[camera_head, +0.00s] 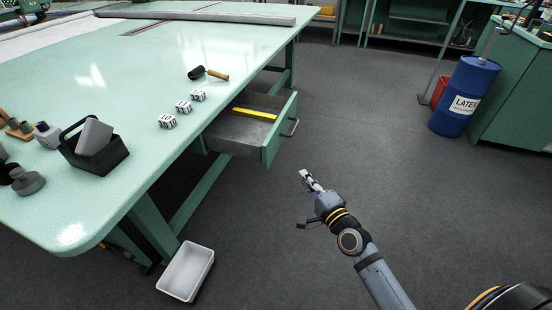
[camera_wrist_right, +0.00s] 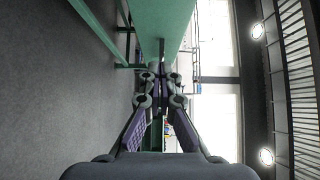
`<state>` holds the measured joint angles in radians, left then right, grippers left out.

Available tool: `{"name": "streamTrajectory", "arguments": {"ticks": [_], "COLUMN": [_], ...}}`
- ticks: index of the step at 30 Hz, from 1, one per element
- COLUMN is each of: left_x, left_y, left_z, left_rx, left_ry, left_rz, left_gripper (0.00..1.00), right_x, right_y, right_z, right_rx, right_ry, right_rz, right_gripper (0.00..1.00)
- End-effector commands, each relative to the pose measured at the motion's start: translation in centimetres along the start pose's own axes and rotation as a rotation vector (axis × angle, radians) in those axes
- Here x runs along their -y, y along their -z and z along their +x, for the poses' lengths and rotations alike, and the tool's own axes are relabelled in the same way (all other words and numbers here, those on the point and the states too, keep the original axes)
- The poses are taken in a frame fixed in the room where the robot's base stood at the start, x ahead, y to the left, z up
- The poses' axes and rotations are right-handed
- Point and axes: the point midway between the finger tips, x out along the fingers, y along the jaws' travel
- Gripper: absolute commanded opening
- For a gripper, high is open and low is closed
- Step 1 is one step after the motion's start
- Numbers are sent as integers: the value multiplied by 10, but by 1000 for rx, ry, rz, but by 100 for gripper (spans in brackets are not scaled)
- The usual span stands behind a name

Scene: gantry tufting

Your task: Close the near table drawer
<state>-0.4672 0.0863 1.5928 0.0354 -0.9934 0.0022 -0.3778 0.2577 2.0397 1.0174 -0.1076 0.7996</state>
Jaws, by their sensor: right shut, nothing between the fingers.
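The near table drawer (camera_head: 236,140) sticks out, open, from the side of the pale green table (camera_head: 150,85). Its green front (camera_head: 279,132) carries a metal handle (camera_head: 292,128), and a yellow strip (camera_head: 254,114) lies inside. My right gripper (camera_head: 306,177) is shut and empty. It is in the air in front of the drawer, below and right of the handle in the head view, apart from it. In the right wrist view the fingers (camera_wrist_right: 157,72) come together below a green surface, whose part I cannot tell. My left gripper is out of view.
On the tabletop are several marked cubes (camera_head: 184,106), a wooden-handled tool (camera_head: 217,75) and a black basket (camera_head: 95,160). A white tray (camera_head: 186,271) lies on the floor by the table leg. A blue barrel (camera_head: 463,98) stands at right. The floor between is clear.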

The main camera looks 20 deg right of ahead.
Motion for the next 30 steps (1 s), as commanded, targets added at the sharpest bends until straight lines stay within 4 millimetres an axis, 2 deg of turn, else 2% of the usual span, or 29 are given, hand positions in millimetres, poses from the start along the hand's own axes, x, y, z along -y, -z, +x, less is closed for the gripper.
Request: {"name": "streamTrajectory", "arguments": {"ticks": [7,13,15,21,30], "left_x": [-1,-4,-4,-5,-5], "left_y": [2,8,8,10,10], "left_z": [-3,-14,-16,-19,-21], "left_rx": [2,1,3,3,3], "left_ry": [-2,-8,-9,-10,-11], "left_rz": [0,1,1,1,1], "left_gripper": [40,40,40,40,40], "right_x": [1,0,0,0,0], "right_y": [0,0,-8,-25,-29], "right_z": [50,92,102,117,121], "right_rx": [-2,0,0,0,0], "right_ry": [5,3,2,0,-1], "right_rz": [0,-1,3,-2,-3], "right_gripper": [0,0,0,0,0]}}
